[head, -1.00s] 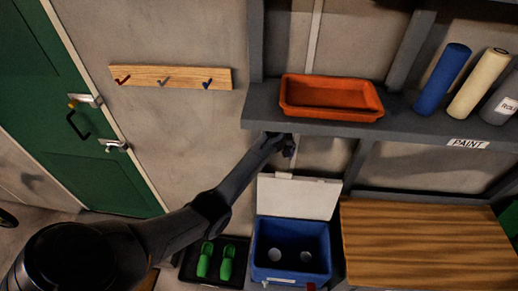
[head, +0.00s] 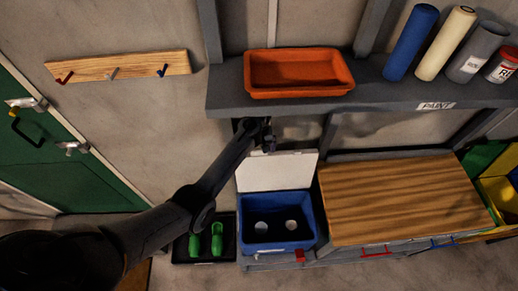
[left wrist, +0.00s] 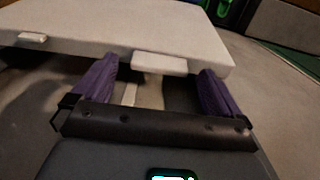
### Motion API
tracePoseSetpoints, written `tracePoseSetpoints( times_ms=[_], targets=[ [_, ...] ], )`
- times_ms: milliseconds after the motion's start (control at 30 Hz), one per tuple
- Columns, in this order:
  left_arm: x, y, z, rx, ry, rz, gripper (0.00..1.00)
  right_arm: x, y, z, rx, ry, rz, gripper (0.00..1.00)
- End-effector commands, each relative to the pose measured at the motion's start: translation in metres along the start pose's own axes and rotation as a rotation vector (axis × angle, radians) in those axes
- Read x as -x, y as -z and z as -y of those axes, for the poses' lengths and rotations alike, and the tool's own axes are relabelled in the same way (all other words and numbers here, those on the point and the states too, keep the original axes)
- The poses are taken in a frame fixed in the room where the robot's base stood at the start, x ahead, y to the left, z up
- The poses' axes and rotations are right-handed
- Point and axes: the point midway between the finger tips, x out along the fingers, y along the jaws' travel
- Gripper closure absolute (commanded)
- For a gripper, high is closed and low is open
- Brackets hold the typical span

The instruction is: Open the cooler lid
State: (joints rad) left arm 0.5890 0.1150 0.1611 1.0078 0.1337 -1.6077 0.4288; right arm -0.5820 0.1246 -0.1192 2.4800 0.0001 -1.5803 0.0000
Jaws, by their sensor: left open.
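The blue cooler (head: 278,236) stands low in the middle of the head view. Its white lid (head: 277,172) is up, standing raised at the cooler's back edge, and the dark inside shows two pale round things. My left gripper (head: 268,145) is at the lid's upper edge, below the shelf. In the left wrist view the gripper (left wrist: 158,68) has its purple fingers apart near the edge of the white lid (left wrist: 110,28). A small white tab (left wrist: 158,63) on that edge lies between the fingertips; I cannot tell whether they touch the lid. My right gripper is not in view.
A grey shelf (head: 370,97) with an orange tray (head: 298,73) and several rolls overhangs the gripper. A wooden bench top (head: 400,195) is right of the cooler. A black tray (head: 181,250) with green shoes (head: 217,240) is left of it. The floor in front is clear.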

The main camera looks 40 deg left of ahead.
Motion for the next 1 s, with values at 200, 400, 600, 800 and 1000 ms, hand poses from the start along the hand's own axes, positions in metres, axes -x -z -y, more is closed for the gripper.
tracePoseSetpoints(
  times_ms=[200,400,600,800,1000],
  targets=[
    [-0.016,0.0,0.0,0.0,0.0,0.0,0.0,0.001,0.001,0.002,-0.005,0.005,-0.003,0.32],
    [-0.019,0.0,0.0,0.0,-0.001,-0.001,0.0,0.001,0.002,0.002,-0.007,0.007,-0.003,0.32],
    [-0.019,0.0,0.0,0.001,-0.001,-0.001,0.08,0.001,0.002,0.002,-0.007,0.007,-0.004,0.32],
    [-0.019,0.0,0.0,0.001,0.0,-0.001,0.38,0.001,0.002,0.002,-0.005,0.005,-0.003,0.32],
    [-0.019,0.0,0.0,0.001,0.0,-0.001,0.69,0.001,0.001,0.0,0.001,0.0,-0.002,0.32]
  ],
)
